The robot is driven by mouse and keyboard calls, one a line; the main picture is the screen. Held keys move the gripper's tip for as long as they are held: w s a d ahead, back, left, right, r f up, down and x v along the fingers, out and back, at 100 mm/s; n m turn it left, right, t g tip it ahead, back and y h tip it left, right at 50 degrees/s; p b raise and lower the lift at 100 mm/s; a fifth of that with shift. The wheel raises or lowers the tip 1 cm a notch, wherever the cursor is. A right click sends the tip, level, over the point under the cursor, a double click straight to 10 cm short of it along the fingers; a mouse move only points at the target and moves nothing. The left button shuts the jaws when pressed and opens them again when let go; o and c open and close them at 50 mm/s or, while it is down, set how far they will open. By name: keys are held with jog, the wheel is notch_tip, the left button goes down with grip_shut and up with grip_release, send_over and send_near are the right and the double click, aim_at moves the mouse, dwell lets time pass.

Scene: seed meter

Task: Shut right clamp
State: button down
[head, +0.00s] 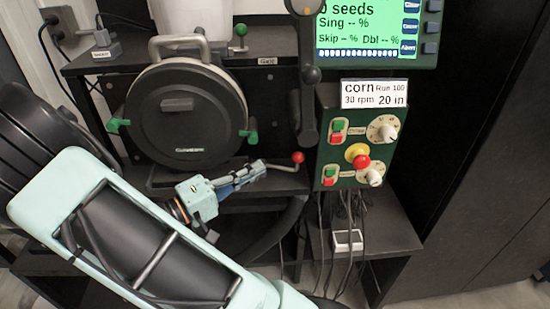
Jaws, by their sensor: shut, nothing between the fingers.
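The right clamp (249,136) is a small green handle on the right edge of the round black seed meter housing (187,118). The left clamp (118,125) is a green handle sticking out on the housing's left edge. I cannot tell how far the right clamp is turned. My gripper (260,168) is shut and empty. It points to the right, below the housing's lower right edge and a little below the right clamp, apart from it in the picture.
A lever with a red ball (298,157) is just right of my fingertips. A green control panel (354,145) with knobs and switches stands further right, below a screen (368,28). A black post (308,75) rises between housing and panel. Cables hang below the panel.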

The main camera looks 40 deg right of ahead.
jog(key=d, duration=0.9)
jog(key=shift+d+r, duration=0.25)
jog(key=shift+d, duration=0.05)
